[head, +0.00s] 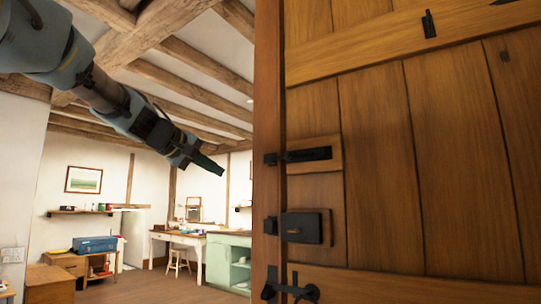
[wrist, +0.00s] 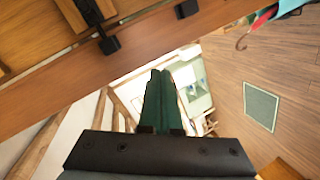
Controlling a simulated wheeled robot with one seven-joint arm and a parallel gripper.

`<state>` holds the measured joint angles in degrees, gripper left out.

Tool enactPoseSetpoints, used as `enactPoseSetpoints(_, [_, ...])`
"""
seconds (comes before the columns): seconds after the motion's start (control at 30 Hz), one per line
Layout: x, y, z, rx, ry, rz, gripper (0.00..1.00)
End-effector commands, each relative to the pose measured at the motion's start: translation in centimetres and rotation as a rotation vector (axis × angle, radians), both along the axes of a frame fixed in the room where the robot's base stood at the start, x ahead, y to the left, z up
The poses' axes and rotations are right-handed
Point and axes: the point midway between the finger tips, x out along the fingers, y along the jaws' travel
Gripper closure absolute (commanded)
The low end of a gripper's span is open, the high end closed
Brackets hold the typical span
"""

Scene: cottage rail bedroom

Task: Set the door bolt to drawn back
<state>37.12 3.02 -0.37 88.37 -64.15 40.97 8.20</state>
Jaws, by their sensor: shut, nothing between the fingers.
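The door bolt (head: 309,154) is a black bar on a wooden block on the brown plank door (head: 380,180) in the head view. Its left end reaches toward a small black keeper (head: 271,159) on the upright post; it seems to meet it. The bolt also shows at the top left of the wrist view (wrist: 90,12), with the keeper (wrist: 109,45) below it. My gripper (head: 214,166) is left of the bolt, apart from it, with its dark green fingers pointing down right. The fingers also show in the wrist view (wrist: 160,75), shut together and empty.
A black lock box (head: 303,228) and a latch (head: 291,290) sit below the bolt on the door. The post (head: 268,100) stands between my gripper and the door face. Behind are a desk (head: 185,237), a stool and a green cabinet (head: 226,262). Open floor lies between.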

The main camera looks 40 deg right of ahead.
Motion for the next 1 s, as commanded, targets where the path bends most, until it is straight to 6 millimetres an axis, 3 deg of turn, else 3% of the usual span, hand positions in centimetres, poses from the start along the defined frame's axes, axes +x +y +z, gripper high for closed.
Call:
enactPoseSetpoints(0.03, [-1.4,-1.3,2.4,-0.054,-0.009,-0.035,1.00])
enactPoseSetpoints(0.1, [-2.9,-2.3,5.1,-0.114,-0.011,-0.073,1.00])
enactPoseSetpoints(0.2, [-4.4,-3.2,7.6,-0.170,-0.016,-0.109,1.00])
enactPoseSetpoints(0.3, [-5.1,-3.5,8.8,-0.196,-0.016,-0.127,1.00])
enactPoseSetpoints(0.73, [-5.2,-3.9,9.0,-0.200,-0.015,-0.129,1.00])
enactPoseSetpoints(0.87, [-5.0,-5.4,9.0,-0.200,-0.013,-0.131,1.00])
enactPoseSetpoints(1.0, [-4.7,-8.1,8.8,-0.197,-0.012,-0.131,1.00])
